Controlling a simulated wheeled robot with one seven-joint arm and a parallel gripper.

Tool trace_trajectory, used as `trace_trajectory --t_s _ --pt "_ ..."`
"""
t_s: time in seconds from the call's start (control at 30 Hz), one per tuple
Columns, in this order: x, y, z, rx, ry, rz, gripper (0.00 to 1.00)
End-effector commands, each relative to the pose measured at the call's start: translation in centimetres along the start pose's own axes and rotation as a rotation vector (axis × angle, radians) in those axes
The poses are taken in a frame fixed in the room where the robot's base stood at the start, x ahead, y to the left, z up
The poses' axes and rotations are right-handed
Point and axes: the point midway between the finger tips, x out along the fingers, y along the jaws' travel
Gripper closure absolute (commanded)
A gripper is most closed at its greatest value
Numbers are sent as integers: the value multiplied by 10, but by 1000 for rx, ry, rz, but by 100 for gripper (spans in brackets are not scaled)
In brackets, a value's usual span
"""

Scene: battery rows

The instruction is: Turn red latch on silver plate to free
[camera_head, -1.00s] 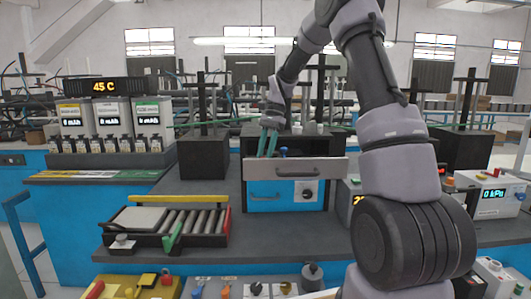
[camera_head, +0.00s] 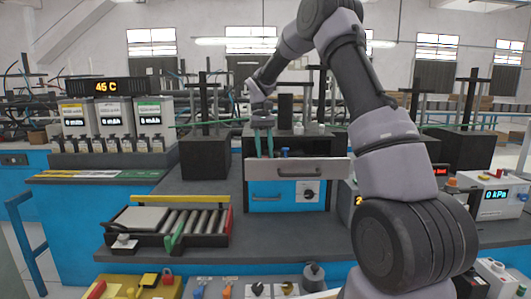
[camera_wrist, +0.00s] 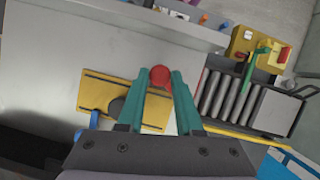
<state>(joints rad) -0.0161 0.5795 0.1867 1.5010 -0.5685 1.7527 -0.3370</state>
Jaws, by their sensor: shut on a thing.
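The red latch (camera_wrist: 160,76) shows in the wrist view as a round red top between my two green fingertips. My gripper (camera_wrist: 161,82) is shut on it from above. Its lower part and its turn angle are hidden. A yellow plate (camera_wrist: 98,91) with a dark round part (camera_wrist: 117,105) lies just left of it, on a light grey, silvery surface (camera_wrist: 62,50). In the head view my gripper (camera_head: 264,150) points down behind the silver front (camera_head: 310,169) of an open drawer, which hides the latch and the fingertips' contact.
A small blue knob (camera_head: 284,152) stands right of my gripper behind the drawer front. A roller tray (camera_head: 122,242) lies on the bench at front left. A dark block (camera_head: 204,155) with posts stands left of the drawer cabinet. Grey bench top between them is clear.

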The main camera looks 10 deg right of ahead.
Motion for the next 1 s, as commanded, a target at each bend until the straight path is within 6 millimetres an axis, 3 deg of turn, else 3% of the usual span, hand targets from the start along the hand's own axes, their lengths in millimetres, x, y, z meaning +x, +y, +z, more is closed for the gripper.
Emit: trace_trajectory --t_s 0.5,1.0 --pt "0 -5 1 -402 2 167 100" --pt "0 -6 2 -556 1 231 100"
